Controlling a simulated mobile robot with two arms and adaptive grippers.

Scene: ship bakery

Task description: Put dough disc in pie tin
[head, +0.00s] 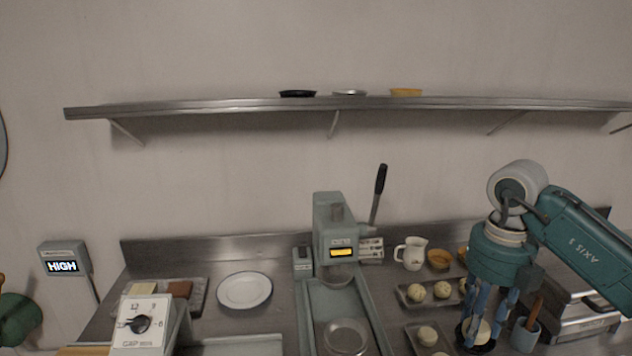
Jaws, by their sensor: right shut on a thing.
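My right gripper (492,312) reaches down at the right of the counter, its blue fingers shut on a pale dough disc (480,331). The disc shows between the fingers, over a dark round pie tin (464,340). The fingers hide part of both, and I cannot tell whether the disc touches the tin's bottom. My left gripper is out of view.
A tray (403,296) of dough balls lies left of my gripper, with more dough balls in front. A grey cup (525,336) with a wooden handle stands close on the right. A lever press (335,225), white jug (411,253) and plate (244,291) stand further left.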

